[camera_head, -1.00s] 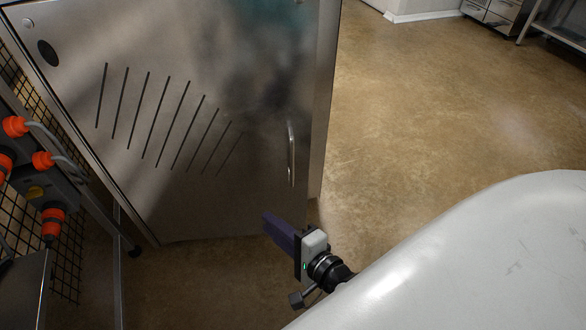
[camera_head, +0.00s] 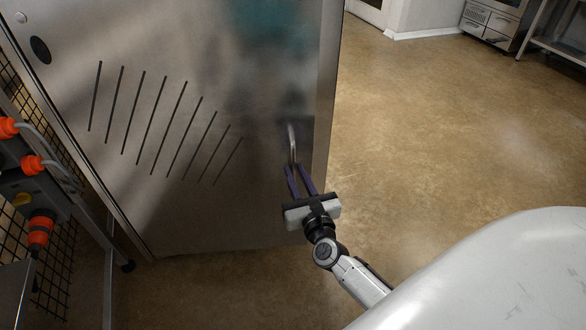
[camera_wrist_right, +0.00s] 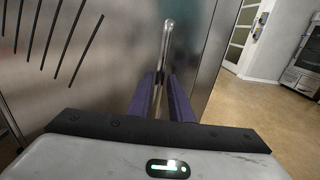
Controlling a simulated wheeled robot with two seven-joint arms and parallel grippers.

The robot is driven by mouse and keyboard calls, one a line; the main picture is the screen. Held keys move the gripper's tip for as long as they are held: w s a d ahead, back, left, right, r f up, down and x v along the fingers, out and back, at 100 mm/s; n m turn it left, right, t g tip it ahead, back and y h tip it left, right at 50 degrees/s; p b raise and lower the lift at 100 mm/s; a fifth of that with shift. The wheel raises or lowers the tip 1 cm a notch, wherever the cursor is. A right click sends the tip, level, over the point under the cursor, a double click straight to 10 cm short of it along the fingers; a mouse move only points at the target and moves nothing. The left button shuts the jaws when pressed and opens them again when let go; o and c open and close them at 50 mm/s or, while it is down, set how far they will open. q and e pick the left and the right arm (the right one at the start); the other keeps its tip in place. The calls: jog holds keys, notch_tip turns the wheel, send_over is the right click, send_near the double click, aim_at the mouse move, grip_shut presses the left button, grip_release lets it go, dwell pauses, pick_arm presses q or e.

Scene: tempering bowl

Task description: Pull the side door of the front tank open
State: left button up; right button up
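The side door (camera_head: 225,215) is a brushed steel panel with slanted vent slots, and it looks closed. Its upright bar handle (camera_head: 292,142) sits near the right edge of the panel. The handle also shows in the right wrist view (camera_wrist_right: 166,45), ahead of and between the fingers. My right gripper (camera_head: 295,167) has its two purple fingers apart, with the tips at the lower part of the handle, one to each side. A gap shows between the fingers; whether they touch the bar is hard to tell. My left gripper is not in view.
A rack with orange plugs (camera_head: 40,230) and wire mesh stands close on the left. Open brown floor (camera_head: 440,130) lies to the right of the tank. Steel cabinets (camera_head: 490,22) stand far off at the back right.

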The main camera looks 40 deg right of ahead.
jog(key=shift+x, duration=1.3)
grip_shut()
jog(key=shift+s+a, duration=0.1)
